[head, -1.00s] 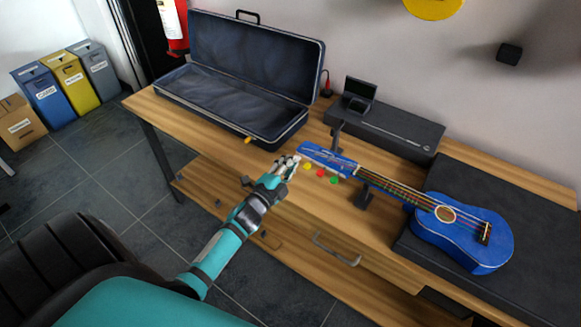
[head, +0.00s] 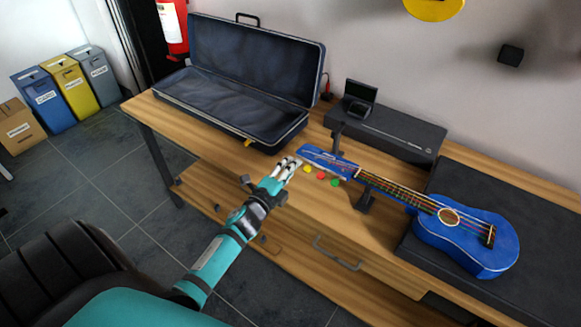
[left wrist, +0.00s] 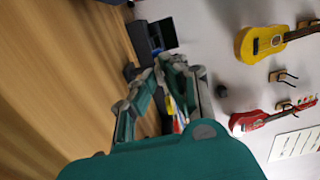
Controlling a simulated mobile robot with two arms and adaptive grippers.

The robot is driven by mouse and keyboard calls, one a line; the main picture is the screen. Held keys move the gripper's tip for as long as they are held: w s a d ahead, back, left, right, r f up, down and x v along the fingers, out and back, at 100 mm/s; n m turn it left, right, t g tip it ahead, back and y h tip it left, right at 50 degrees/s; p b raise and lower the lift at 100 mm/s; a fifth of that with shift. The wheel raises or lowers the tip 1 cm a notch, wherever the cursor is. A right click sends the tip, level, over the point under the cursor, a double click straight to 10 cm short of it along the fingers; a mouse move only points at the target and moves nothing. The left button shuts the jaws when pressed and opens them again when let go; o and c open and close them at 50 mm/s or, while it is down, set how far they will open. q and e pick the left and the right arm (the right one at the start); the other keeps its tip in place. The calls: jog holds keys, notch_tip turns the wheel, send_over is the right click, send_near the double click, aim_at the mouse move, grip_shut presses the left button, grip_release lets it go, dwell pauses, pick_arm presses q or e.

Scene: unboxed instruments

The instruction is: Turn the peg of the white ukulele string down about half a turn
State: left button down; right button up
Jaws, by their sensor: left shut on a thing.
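The blue ukulele (head: 462,243) lies on the table at the right, its neck pointing left over a stand (head: 364,200). Its blue headstock (head: 326,160) has yellow (head: 306,168), red (head: 320,175) and green (head: 335,182) pegs showing along the near edge. My left gripper (head: 291,163) is at the left end of this row, beside the headstock tip, and is shut on a peg there. In the left wrist view the gripper fingers (left wrist: 168,75) come together. My right gripper is not in view.
An open dark case (head: 230,110) stands at the back left of the table. A black box (head: 395,128) with a small device (head: 360,97) is behind the headstock. A dark mat (head: 510,225) lies under the ukulele body. Yellow (left wrist: 258,42) and red (left wrist: 260,121) ukuleles hang on the wall.

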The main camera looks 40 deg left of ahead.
pick_arm(q)
jog(key=c, duration=1.5)
grip_release()
jog(key=shift+o, duration=0.2)
jog(key=s, duration=1.2)
jog(key=shift+d, duration=0.4)
jog(key=s+d+f+n+g, duration=0.2)
jog(key=s+f+n+g, duration=0.15)
jog(key=f, duration=0.75)
jog(key=s+d+f+n+g, duration=0.2)
jog(key=s+f+n, duration=0.15)
jog(key=f, duration=0.65)
jog(key=s+d+f+n+g, duration=0.2)
jog(key=s+f+g, duration=0.15)
jog(key=f, duration=0.75)
jog(key=s+d+f+n+g, duration=0.1)
jog(key=s+f+n+g, duration=0.1)
jog(key=s+f, duration=0.3)
jog(key=s+d+f+n+g, duration=0.2)
jog(key=s+f, duration=0.3)
jog(key=s, duration=0.7)
jog(key=s+d+f+n+g+h, duration=0.1)
jog(key=s+f+g, duration=0.3)
jog(key=s, duration=0.5)
jog(key=shift+d+f+n, duration=0.5)
jog(key=shift+d+f, duration=0.1)
jog(key=shift+d, duration=0.1)
